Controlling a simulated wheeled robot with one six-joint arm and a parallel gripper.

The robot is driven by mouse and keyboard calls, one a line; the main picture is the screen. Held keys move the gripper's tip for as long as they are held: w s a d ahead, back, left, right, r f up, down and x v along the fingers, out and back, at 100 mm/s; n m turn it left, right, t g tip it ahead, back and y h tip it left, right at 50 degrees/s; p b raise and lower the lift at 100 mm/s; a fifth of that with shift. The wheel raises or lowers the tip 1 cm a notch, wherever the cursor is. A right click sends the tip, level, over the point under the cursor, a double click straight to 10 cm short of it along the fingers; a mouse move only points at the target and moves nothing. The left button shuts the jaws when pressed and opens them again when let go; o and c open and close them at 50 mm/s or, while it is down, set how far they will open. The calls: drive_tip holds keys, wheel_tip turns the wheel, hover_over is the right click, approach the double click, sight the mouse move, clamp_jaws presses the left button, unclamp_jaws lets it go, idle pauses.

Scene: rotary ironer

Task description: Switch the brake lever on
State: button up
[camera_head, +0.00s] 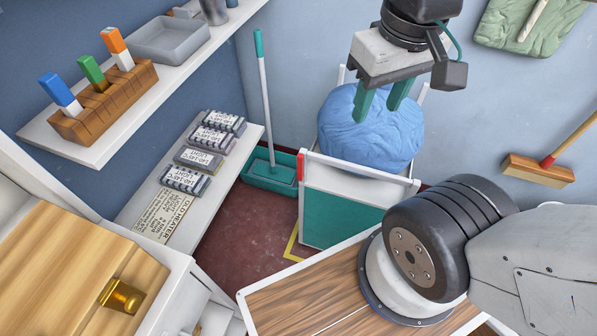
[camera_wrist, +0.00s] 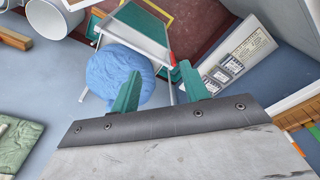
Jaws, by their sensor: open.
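A cart (camera_head: 345,210) with a white frame and teal panel stands on the floor, holding a round blue bundle (camera_head: 370,135). A small red part (camera_head: 300,166) sits at the left end of its top rail; it also shows in the wrist view (camera_wrist: 172,59). I cannot tell whether this is the brake lever, and no other clear lever shows. My gripper (camera_head: 378,108) points down with two teal fingers apart and nothing between them. In the head view it overlaps the bundle; contact cannot be told. The wrist view shows the fingers (camera_wrist: 159,70) before the cart and bundle (camera_wrist: 118,75).
A low shelf (camera_head: 240,152) with several labelled grey blocks stands left of the cart. A teal dustpan (camera_head: 270,174) and upright handle stand between them. A wooden top (camera_head: 285,295) is in front. A broom (camera_head: 538,170) is at the right.

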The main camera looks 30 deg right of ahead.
drive_tip(key=shift+a+f, duration=0.1)
drive_tip(key=shift+f, duration=0.05)
clamp_jaws()
drive_tip(key=w+a+f+n+g+h, duration=0.1)
drive_tip(key=w+a+f+n, duration=0.3)
drive_tip(key=w+f, duration=0.7)
drive_tip(key=w+a+f+n+g+h, duration=0.1)
drive_tip(key=w+a+f+n, duration=0.4)
drive_tip(key=w+f, duration=0.6)
drive_tip(key=w+g, duration=0.1)
drive_tip(key=w, duration=0.4)
drive_tip(key=shift+f, duration=0.4)
